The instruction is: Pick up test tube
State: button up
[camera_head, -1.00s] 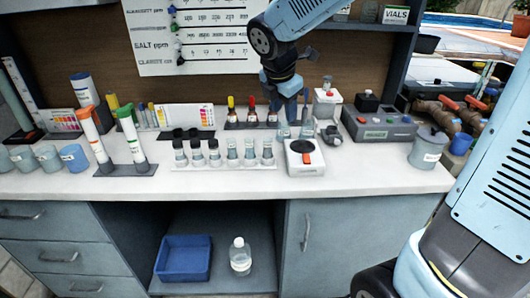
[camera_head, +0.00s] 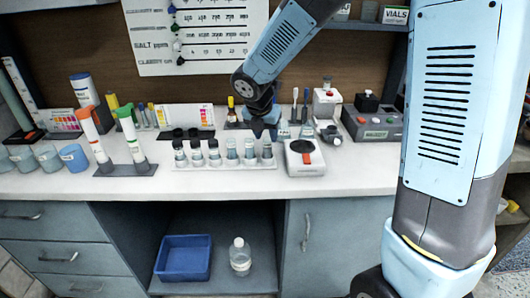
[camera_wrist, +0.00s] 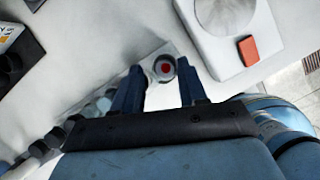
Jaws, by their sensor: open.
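A row of small test tubes stands in a clear rack (camera_head: 225,165) on the white bench in the head view. The left ones have dark caps and the right ones look pale. My gripper (camera_head: 266,130) points down over the right end of the rack. In the wrist view my gripper (camera_wrist: 159,72) is open. The round top of the end test tube (camera_wrist: 164,67), with a red centre, shows between its fingertips, nearer the middle of the gap. More tubes are partly hidden behind the left finger. I cannot tell how far the fingertips are above the tube.
Tall tubes in a stand (camera_head: 125,170) are at left. Dropper bottles, a colour card (camera_head: 185,116) and a grey control box (camera_head: 372,124) stand behind. The bench front is clear.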

aim_at(268, 145)
jog(key=x, duration=0.4)
jog(key=shift+s+f, duration=0.3)
jog(key=shift+s, duration=0.05)
jog(key=shift+w+d+f, duration=0.1)
jog(key=shift+w+f, duration=0.1)
jog(key=shift+f, duration=0.35)
jog(key=c, duration=0.7)
jog(key=shift+r, duration=0.15)
